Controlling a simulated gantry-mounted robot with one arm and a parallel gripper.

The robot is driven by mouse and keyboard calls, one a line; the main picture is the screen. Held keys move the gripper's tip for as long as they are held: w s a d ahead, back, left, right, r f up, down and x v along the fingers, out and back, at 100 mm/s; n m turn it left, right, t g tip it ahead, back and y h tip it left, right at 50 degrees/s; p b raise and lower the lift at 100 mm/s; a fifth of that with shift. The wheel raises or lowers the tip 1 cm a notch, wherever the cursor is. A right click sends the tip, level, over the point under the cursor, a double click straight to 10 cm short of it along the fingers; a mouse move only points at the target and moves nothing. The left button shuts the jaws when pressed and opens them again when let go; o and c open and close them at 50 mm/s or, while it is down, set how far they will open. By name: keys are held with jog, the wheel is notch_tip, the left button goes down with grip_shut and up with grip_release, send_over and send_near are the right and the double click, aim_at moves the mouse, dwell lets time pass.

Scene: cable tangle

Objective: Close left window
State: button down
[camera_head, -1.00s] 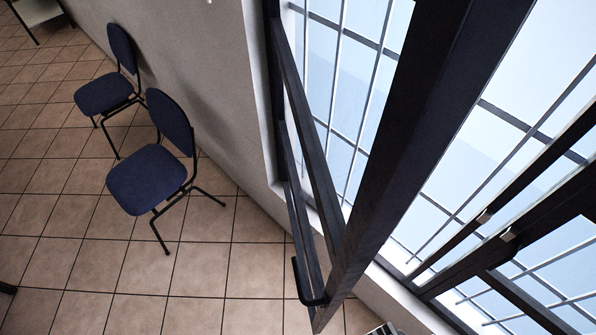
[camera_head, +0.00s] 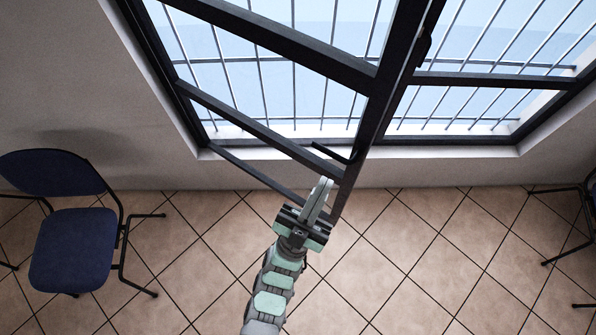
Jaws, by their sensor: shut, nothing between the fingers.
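The left window (camera_head: 276,38) is a dark-framed casement, hinged at its left side and swung open into the room. Its free edge stands near the picture's middle. A dark handle (camera_head: 331,152) sticks out from the lower part of that free edge. My gripper (camera_head: 322,190) is shut and empty, with its fingertips close to the lower free corner of the left window, just below the handle. I cannot tell whether the fingers touch the frame.
Barred panes and the right part of the window (camera_head: 490,80) fill the upper right. A blue chair (camera_head: 72,250) stands at the left and part of another chair (camera_head: 588,200) shows at the right edge. The tiled floor (camera_head: 430,260) between is clear.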

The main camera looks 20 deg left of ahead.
jog(key=w+a+f+g+b, duration=0.3)
jog(key=w+f+g+b, duration=0.2)
jog(key=f, duration=0.6)
jog(key=n+g+y+b, duration=0.3)
jog(key=g+y+b, duration=0.2)
jog(key=b, duration=0.1)
send_over(320, 158)
jog(key=s, duration=0.3)
notch_tip(320, 158, down, 13)
jog(key=shift+s+f, duration=0.15)
jog(key=shift+f, duration=0.05)
jog(key=shift+d+n, duration=0.1)
jog(key=shift+n, duration=0.2)
